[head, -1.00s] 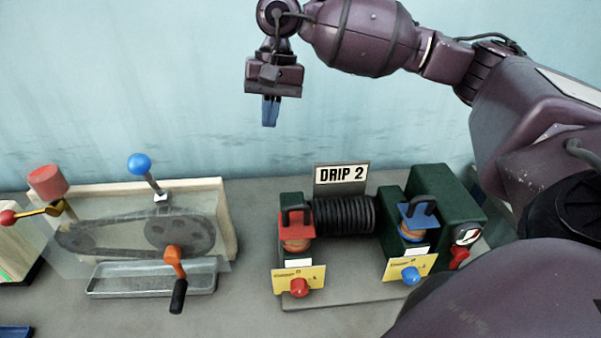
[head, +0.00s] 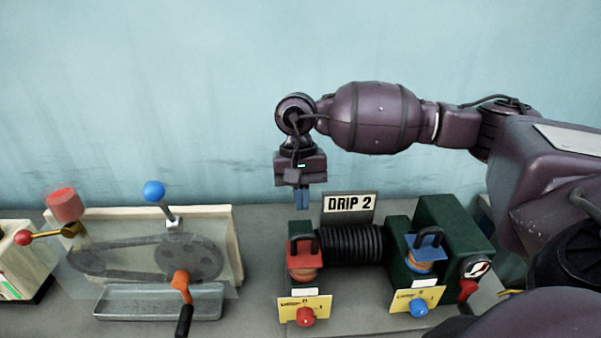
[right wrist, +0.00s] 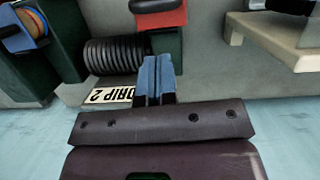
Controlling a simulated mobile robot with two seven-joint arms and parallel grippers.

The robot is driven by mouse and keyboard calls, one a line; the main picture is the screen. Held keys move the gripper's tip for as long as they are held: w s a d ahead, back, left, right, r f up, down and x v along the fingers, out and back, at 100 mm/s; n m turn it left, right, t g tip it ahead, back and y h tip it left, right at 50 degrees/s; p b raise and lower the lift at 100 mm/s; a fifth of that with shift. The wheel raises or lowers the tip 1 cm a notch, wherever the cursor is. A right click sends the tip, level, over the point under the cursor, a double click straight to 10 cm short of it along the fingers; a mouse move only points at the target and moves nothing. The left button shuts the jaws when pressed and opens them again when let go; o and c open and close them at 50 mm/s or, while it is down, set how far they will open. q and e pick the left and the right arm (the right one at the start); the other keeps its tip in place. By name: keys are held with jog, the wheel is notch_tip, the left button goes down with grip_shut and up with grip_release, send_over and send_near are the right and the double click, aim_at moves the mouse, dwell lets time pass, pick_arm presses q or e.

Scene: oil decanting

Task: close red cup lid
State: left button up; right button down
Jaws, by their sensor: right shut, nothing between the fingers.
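The red cup lid (head: 302,250) is a red plate with a black handle, on the left green block of the DRIP 2 unit. It looks tilted up above a copper-coloured cup (head: 304,275). In the right wrist view the red lid (right wrist: 160,18) shows just beyond the fingertips, partly cut off by the frame edge. My right gripper (head: 302,204) is shut and empty, pointing down above and behind the red lid, left of the sign. Its blue fingers (right wrist: 157,64) are together in the right wrist view and look apart from the lid. My left gripper is out of view.
A black coil (head: 350,245) lies between the red lid and the blue lid (head: 427,240). The DRIP 2 sign (head: 349,204) stands behind it. Red (head: 306,316) and blue (head: 419,307) knobs are in front. A belt-drive panel (head: 238,265) stands left; bare tabletop lies between.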

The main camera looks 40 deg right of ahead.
aim_at(304, 249)
jog(key=s, duration=0.1)
jog(key=s+a+f, duration=0.1)
jog(key=shift+s+a+f+p, duration=0.15)
jog(key=shift+s+f+p, duration=0.05)
jog(key=shift+s+p, duration=0.15)
jog(key=shift+s+a+f, duration=0.15)
jog(key=shift+f, duration=0.1)
jog(key=shift+s+a+f+b, duration=0.25)
jog(key=shift+s+f+b, duration=0.25)
jog(key=shift+b, duration=0.35)
jog(key=shift+s, duration=0.1)
